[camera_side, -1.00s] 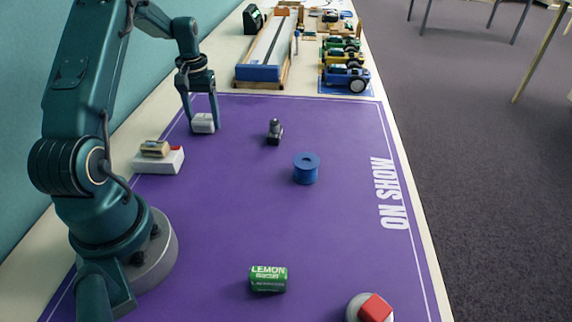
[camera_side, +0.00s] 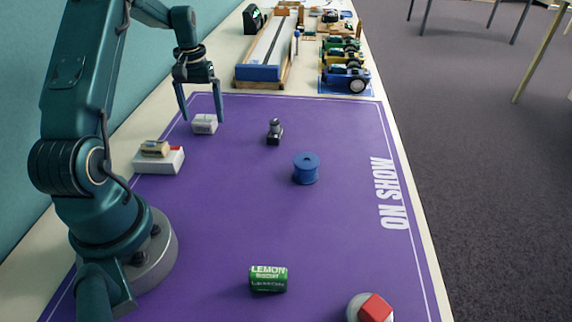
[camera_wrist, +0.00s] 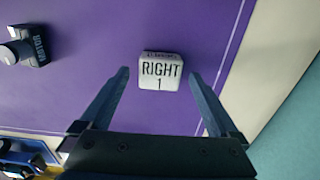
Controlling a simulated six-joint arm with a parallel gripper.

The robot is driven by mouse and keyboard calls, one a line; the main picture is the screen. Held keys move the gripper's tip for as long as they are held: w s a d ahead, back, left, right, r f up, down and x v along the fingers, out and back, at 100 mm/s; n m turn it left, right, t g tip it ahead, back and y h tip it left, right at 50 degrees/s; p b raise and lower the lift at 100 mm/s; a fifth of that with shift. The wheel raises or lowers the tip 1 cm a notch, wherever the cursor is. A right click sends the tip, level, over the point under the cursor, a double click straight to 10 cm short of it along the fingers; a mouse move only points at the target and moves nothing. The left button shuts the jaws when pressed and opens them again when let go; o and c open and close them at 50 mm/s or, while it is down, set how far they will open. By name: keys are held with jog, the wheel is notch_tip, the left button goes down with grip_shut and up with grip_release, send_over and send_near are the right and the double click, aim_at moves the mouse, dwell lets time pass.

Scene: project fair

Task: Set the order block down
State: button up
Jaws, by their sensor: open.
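The order block is a small white block (camera_side: 204,124) standing on the purple mat (camera_side: 230,220) near its far left corner. In the wrist view the white block (camera_wrist: 160,72) shows dark lettering reading "RIGHT 1". My gripper (camera_side: 201,120) is open and empty, with its fingers apart just above the block. In the wrist view the open fingers of my gripper (camera_wrist: 157,75) are on either side of the block, with gaps between them and it.
A white box with a tan block on top (camera_side: 158,160) stands nearer on the left. A dark motor (camera_side: 275,132), a blue spool (camera_side: 306,168), a green LEMON can (camera_side: 268,279) and a red block on a round base (camera_side: 375,308) are on the mat. Toy cars (camera_side: 345,78) stand beyond it.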

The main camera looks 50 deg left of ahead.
aim_at(204, 118)
notch_tip(204, 118, up, 9)
jog(key=w+d+r+m+t, duration=0.1)
jog(key=w+d+r+m, duration=0.1)
jog(key=d+r, duration=0.4)
jog(key=s+d+r+m+t+y, duration=0.1)
jog(key=s+d+r+m+t, duration=0.1)
jog(key=d, duration=0.9)
jog(key=s+d+f+m+t+h, duration=0.1)
jog(key=s+d+f+m, duration=0.3)
jog(key=s+d, duration=0.6)
jog(key=shift+s+d+m+t, duration=0.15)
jog(key=shift+d+m+t, duration=0.35)
jog(key=shift+d+t, duration=0.35)
